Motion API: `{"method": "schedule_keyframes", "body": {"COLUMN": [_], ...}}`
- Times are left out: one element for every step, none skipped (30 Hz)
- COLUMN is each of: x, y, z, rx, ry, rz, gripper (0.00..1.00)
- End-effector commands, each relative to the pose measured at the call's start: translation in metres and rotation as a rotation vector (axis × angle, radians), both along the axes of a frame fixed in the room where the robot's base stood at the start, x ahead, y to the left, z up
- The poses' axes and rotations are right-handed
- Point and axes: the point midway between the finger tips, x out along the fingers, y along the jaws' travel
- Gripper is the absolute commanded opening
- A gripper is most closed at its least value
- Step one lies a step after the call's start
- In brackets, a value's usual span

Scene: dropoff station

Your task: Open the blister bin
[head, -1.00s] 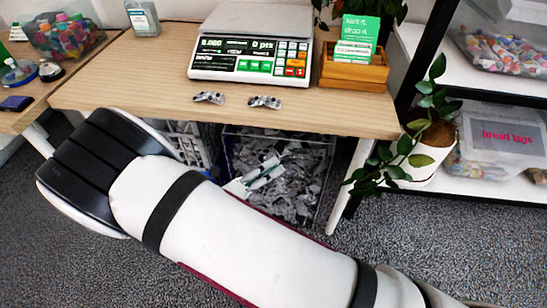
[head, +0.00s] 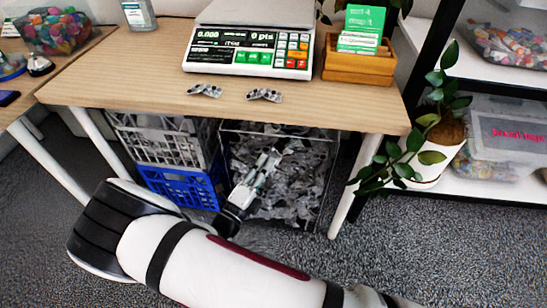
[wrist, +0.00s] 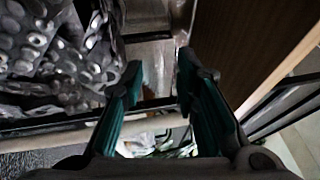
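The blister bin (head: 333,175) is a clear-walled, dark-edged box under the wooden table, full of grey and silver blister packs (head: 305,165). The packs also fill the upper left of the wrist view (wrist: 50,60). My gripper (head: 270,158) appears in front of or over the bin's middle in the head view; whether it touches the bin I cannot tell. In the wrist view its two green-padded fingers (wrist: 160,75) stand apart with nothing held between them. A dark bin edge seems to run beyond the fingers. Two blister packs (head: 205,90) (head: 264,95) lie on the tabletop.
The table (head: 130,75) with a scale (head: 250,50) and wooden card box (head: 357,67) overhangs the bin. White and blue crates (head: 180,187) stand left of it. A white table leg (head: 355,185) and potted plant (head: 430,155) are at the right.

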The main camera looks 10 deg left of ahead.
Motion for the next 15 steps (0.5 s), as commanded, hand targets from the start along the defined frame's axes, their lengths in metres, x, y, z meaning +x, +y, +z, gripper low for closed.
{"method": "schedule_keyframes", "body": {"x": [0.008, 0.013, 0.018, 0.022, 0.025, 0.030, 0.032, 0.035, 0.037, 0.039, 0.040, 0.041, 0.041, 0.042, 0.042], "y": [-0.004, -0.007, -0.009, -0.010, -0.012, -0.014, -0.015, -0.016, -0.017, -0.018, -0.018, -0.019, -0.019, -0.019, -0.019], "z": [0.000, 0.001, 0.003, 0.003, 0.004, 0.005, 0.005, 0.006, 0.006, 0.007, 0.007, 0.007, 0.008, 0.008, 0.008], "rx": [0.001, 0.002, 0.001, 0.002, 0.002, 0.002, 0.002, 0.003, 0.001, 0.001, 0.001, 0.001, 0.001, 0.001, 0.001], "ry": [-0.001, 0.000, 0.000, -0.001, -0.001, -0.001, -0.001, 0.000, 0.000, 0.000, 0.000, 0.000, 0.000, 0.000, 0.000], "rz": [-0.003, -0.004, -0.002, -0.002, -0.002, -0.003, -0.002, -0.002, -0.001, -0.001, -0.001, -0.001, -0.001, -0.001, -0.001], "gripper": [0.28, 0.28, 0.28, 0.28, 0.28, 0.28, 0.28, 0.28, 0.28, 0.28, 0.28, 0.28, 0.28, 0.28, 0.28]}}
